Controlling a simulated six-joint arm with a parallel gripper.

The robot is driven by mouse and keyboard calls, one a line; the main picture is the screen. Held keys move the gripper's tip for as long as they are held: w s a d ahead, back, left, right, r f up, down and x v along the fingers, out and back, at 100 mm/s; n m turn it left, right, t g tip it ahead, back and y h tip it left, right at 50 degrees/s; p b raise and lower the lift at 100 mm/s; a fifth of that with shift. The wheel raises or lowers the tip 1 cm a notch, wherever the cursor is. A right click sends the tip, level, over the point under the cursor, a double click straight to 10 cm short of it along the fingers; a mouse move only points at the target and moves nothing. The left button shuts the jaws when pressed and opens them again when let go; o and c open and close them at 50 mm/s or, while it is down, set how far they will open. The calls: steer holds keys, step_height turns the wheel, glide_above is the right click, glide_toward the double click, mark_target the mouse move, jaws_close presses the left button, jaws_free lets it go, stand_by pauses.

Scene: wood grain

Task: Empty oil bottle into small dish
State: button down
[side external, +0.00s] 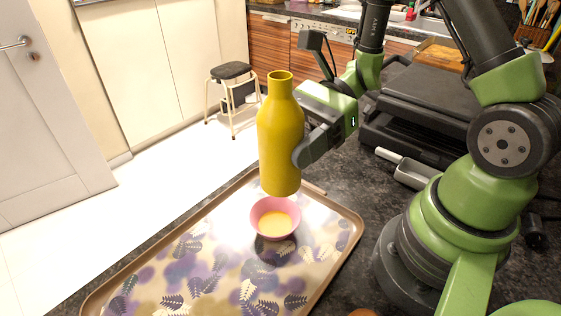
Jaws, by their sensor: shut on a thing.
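The oil bottle (279,140) is yellow and upright, with its neck at the top. My gripper (306,152) is shut on the right side of its body and appears to hold it above the tray. The small dish (257,229) is a pink bowl on the tray, just below the bottle in the picture. Yellow-orange liquid (275,222) shows inside the dish. The inside of the bottle is hidden, so its fill cannot be told.
A patterned tray (315,283) with a brown rim lies on the dark counter (368,190). A black appliance (425,105) and a grey scoop-like object (412,174) stand to the right. A stool (231,72) is on the floor behind.

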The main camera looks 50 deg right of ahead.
mark_target(299, 184)
steer(key=shift+f, duration=2)
steer(key=shift+f, duration=0.1)
steer(key=shift+s+a+f+m+g, duration=0.15)
steer(key=shift+s+f+m, duration=0.2)
steer(key=shift+f, duration=0.3)
steer(key=shift+s+d+f+m+g, duration=0.15)
steer(key=shift+s+f+m, duration=0.15)
steer(key=shift+f, duration=0.3)
steer(key=shift+s+a+r+m+g, duration=0.1)
steer(key=shift+s+a+m+g, duration=0.15)
steer(key=shift+s+m, duration=0.25)
steer(key=shift+s, duration=0.1)
steer(key=shift+s+m+g, duration=0.25)
steer(key=shift+s+m, duration=0.2)
steer(key=shift+m, duration=0.1)
